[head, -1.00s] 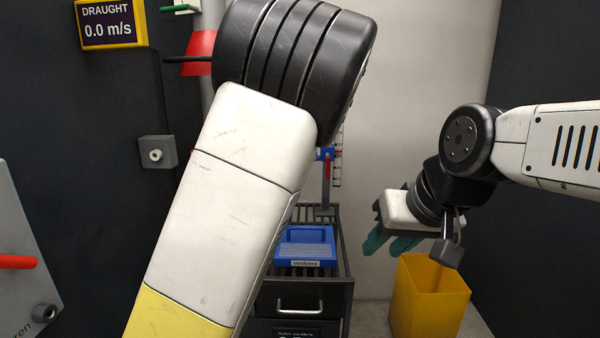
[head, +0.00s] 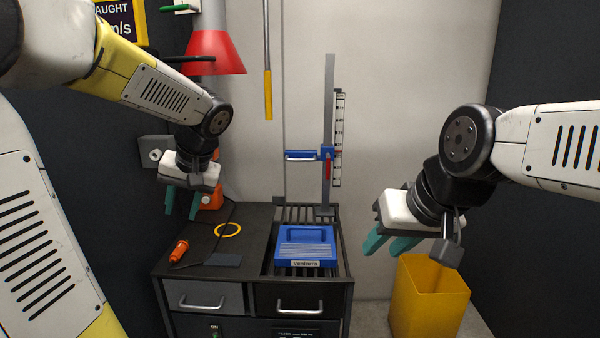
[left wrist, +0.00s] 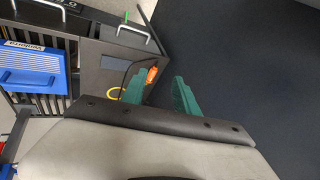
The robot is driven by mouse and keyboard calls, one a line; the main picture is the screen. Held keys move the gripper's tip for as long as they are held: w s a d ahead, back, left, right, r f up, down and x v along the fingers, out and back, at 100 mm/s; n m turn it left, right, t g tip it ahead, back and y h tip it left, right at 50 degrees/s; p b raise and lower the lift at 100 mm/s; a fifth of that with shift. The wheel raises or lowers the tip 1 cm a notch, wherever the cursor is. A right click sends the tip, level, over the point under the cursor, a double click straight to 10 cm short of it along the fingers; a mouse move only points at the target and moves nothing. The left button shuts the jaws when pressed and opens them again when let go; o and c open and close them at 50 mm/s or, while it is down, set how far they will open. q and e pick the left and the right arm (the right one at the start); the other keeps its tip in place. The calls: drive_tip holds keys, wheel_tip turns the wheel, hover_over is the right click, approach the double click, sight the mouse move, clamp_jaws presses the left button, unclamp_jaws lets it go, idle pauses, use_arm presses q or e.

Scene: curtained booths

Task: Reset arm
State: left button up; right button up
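My left gripper (head: 181,203) is raised above the back left of the black cabinet, its teal fingers pointing down. In the left wrist view its two fingers (left wrist: 158,92) stand apart with nothing between them, so it is open. My right gripper (head: 388,243) hangs at the right, beside the cabinet and above the yellow bin (head: 428,300). Its teal fingers look apart and nothing shows between them. Both arms are bent and clear of the worktop.
The cabinet top (head: 215,240) bears an orange screwdriver-like tool (head: 179,251), a yellow ring (head: 228,229) and a blue box (head: 305,248) on slats. A grey post (head: 329,120) with a blue bracket rises behind. A red shade (head: 213,55) hangs near my left arm. Dark walls flank both sides.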

use_arm(q)
drive_tip(key=s+d+r+m+t+h, duration=0.1)
drive_tip(key=s+d+m+t+h, duration=0.1)
drive_tip(key=s+d+h, duration=0.4)
drive_tip(key=s+d+t, duration=0.1)
drive_tip(key=s+d, duration=0.4)
drive_tip(key=s, duration=0.4)
drive_tip(key=shift+d+h, duration=0.35)
drive_tip(key=shift+h, duration=0.05)
